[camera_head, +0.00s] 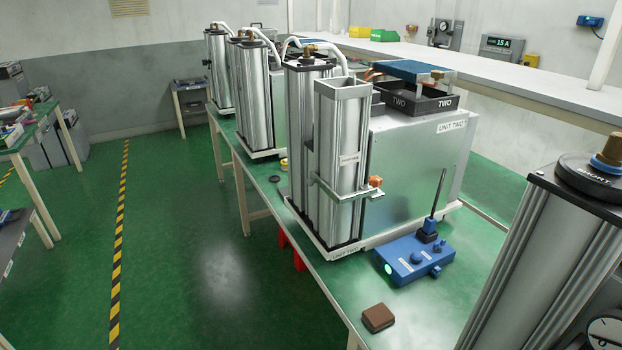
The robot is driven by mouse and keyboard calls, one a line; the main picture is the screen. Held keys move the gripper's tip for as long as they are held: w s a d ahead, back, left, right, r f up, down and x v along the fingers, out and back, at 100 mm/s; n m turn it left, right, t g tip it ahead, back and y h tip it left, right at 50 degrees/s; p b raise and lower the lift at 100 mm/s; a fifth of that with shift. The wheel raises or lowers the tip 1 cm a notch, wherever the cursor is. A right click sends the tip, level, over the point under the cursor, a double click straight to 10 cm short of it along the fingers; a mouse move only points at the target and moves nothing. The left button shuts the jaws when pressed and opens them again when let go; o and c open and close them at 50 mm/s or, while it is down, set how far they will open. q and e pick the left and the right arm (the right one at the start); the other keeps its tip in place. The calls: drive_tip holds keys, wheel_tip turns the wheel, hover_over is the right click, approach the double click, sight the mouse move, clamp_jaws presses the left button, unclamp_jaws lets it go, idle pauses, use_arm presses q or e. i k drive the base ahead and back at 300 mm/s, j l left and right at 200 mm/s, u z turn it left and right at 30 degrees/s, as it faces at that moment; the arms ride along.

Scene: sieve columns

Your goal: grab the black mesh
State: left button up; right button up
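I cannot make out a black mesh for certain. A small flat black disc (274,178) lies on the green table beside a yellow ring (284,163), too small to tell if it is mesh. A black tray marked TWO (437,103) sits on top of the metal box labelled UNIT TWO (415,165), with a blue plate (410,70) above it. Neither of my grippers is in view.
Tall metal columns (340,150) stand along the green table (345,285). A blue control box (415,258) with an upright rod and a brown block (378,318) are near its front end. A large column (540,260) with a black lid (590,178) fills the right. Open floor (200,260) lies left.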

sight(275, 181)
drive_tip(key=i+j+z, duration=0.3)
drive_tip(key=z, duration=0.15)
drive_tip(key=i+j+z, duration=0.25)
drive_tip(key=j+z, duration=0.15)
